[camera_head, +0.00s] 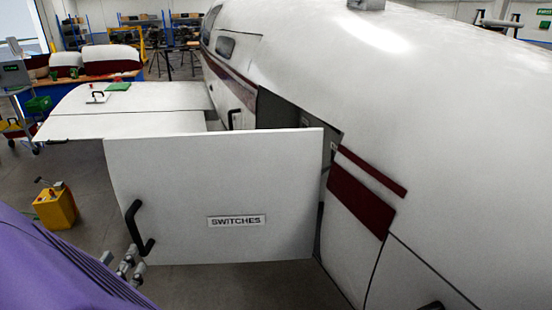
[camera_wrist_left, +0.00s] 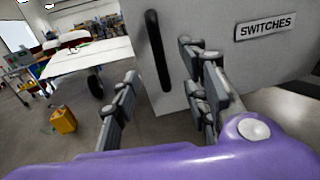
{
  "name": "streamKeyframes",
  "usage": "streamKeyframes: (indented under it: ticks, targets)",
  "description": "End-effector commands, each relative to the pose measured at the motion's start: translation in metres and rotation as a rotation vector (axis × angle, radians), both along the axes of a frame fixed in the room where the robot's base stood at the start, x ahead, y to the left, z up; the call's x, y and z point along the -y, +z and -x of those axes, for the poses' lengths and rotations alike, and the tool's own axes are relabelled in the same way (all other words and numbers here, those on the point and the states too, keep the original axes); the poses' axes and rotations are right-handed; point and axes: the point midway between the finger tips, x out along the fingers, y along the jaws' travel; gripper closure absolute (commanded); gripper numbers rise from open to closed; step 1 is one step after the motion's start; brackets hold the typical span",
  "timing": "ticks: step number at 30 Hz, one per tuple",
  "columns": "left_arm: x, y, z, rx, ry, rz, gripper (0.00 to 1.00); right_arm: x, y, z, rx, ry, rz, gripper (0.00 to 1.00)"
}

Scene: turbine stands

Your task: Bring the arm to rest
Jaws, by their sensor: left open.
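A white door panel labelled SWITCHES (camera_head: 270,180) stands swung open from the side of the white body (camera_head: 430,130). Its black handle (camera_head: 133,225) is near the panel's left edge. My left gripper (camera_head: 127,263) is just below the handle in the head view, at the end of my purple arm. In the left wrist view, my left gripper (camera_wrist_left: 162,85) has its fingers spread apart and nothing is held between them. The handle (camera_wrist_left: 157,50) shows beyond and between the fingers, apparently apart from them. My right gripper is in neither view.
A white wing-like surface (camera_head: 140,120) extends behind the panel, with a green item (camera_head: 117,87) on it. A yellow box (camera_head: 56,208) stands on the floor at left. A cart (camera_head: 22,95) and workbench are farther back. Grey floor between the yellow box and panel is clear.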

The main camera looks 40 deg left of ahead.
Motion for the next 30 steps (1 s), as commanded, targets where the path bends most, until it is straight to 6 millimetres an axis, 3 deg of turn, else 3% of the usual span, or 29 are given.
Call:
streamKeyframes:
  ticks: [14,18,20,25,28,30]
  targets:
    - [0.0,0.001,0.0,0.001,0.0,0.0,0.59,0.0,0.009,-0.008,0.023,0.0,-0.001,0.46]
    - [-0.007,-0.008,0.006,0.086,0.032,0.142,0.59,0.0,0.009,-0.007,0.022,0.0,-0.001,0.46]
    - [-0.013,-0.026,0.015,0.147,0.073,0.284,0.59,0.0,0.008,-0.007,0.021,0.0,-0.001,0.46]
    - [-0.009,-0.121,0.033,0.402,0.258,0.846,0.59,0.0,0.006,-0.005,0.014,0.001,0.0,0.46]
    - [0.014,-0.186,0.032,0.559,0.391,1.19,0.59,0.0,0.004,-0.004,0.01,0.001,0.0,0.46]
    - [0.04,-0.231,0.026,0.661,0.495,1.426,0.59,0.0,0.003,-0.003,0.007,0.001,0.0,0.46]
